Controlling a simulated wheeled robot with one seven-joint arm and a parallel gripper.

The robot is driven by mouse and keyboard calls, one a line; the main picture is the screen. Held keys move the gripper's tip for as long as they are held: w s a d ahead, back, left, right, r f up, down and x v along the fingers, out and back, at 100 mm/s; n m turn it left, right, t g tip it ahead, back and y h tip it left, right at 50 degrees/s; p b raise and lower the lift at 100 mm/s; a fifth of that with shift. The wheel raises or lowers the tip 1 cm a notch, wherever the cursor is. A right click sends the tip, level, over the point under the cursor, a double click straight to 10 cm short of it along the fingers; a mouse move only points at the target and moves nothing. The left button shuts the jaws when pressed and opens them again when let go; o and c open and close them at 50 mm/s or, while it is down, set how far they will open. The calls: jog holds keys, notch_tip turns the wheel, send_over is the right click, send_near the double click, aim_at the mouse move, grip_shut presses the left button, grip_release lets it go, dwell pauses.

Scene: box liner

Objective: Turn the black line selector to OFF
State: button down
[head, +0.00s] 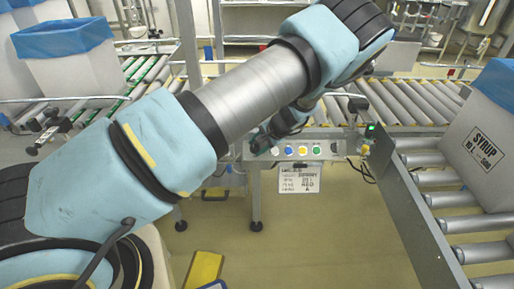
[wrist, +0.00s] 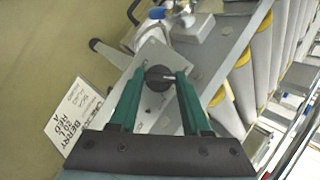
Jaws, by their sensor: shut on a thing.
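The black line selector (wrist: 157,79) is a round knob on a pale plate, seen in the wrist view with a light mark pointing toward the right finger. My gripper (wrist: 155,76) has its two green fingers on either side of the knob and is shut on it. In the head view my gripper (head: 262,141) is at the left end of the button panel (head: 311,158), and the knob is hidden there. I cannot read the selector's position labels.
A roller conveyor (head: 420,100) runs behind, and another with a carton marked SYRUP (head: 483,145) stands at right. Lined boxes (head: 80,65) are at left. The floor in front is mostly clear.

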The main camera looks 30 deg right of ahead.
jog(key=m+t, duration=0.1)
jog(key=m+t+b, duration=0.1)
jog(key=m, duration=0.1)
jog(key=m+t+b, duration=0.1)
jog(key=m, duration=0.1)
jog(key=shift+s+f, duration=0.2)
jog(key=shift+s, duration=0.05)
jog(key=shift+m, duration=0.4)
jog(key=shift+c, duration=1.8)
grip_release()
jog(key=shift+w+r, duration=0.1)
